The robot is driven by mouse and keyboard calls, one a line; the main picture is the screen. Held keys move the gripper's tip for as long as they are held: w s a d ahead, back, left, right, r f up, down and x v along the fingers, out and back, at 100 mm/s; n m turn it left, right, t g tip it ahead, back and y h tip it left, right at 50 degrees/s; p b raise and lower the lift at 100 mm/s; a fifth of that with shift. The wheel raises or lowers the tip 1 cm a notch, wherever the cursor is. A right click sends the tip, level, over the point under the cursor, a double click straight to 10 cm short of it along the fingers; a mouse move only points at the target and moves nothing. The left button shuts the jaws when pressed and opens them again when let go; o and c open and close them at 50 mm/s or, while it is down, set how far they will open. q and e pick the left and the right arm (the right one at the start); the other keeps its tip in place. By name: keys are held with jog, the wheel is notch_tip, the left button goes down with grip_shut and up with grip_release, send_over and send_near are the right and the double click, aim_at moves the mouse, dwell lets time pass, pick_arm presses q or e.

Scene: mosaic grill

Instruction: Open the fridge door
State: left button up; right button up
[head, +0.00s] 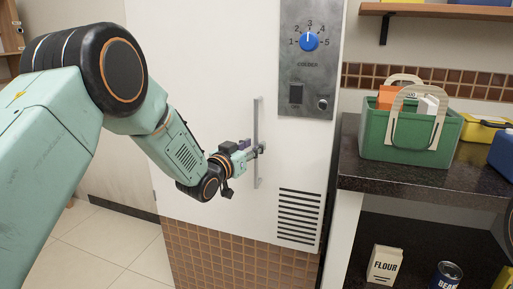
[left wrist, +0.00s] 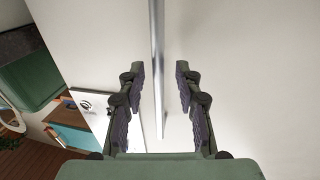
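The white fridge door (head: 205,75) fills the middle of the head view, and I see no gap along it. Its vertical metal handle (head: 259,110) is right of centre, and the bar also shows upright in the left wrist view (left wrist: 157,50). My left gripper (head: 258,151) is at the handle, around its middle. In the left wrist view the two fingers (left wrist: 160,72) are spread, one on each side of the bar, with space between them and it. The right gripper is not in view.
A grey panel with a blue dial (head: 309,41) is above and right of the handle, and a slotted vent (head: 299,219) is below. A dark counter (head: 420,184) with a green basket (head: 385,146) stands to the right. Tiled floor (head: 125,240) lies open at left.

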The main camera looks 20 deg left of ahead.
pick_arm(q)
jog(key=shift+w+d+r, duration=0.25)
jog(key=shift+w+d, duration=0.15)
jog(key=shift+w, duration=0.35)
jog(key=shift+w+f, duration=0.2)
jog(key=shift+w, duration=0.2)
jog(key=shift+s+r, duration=0.15)
jog(key=shift+c, duration=0.4)
jog(key=c, duration=0.4)
grip_shut()
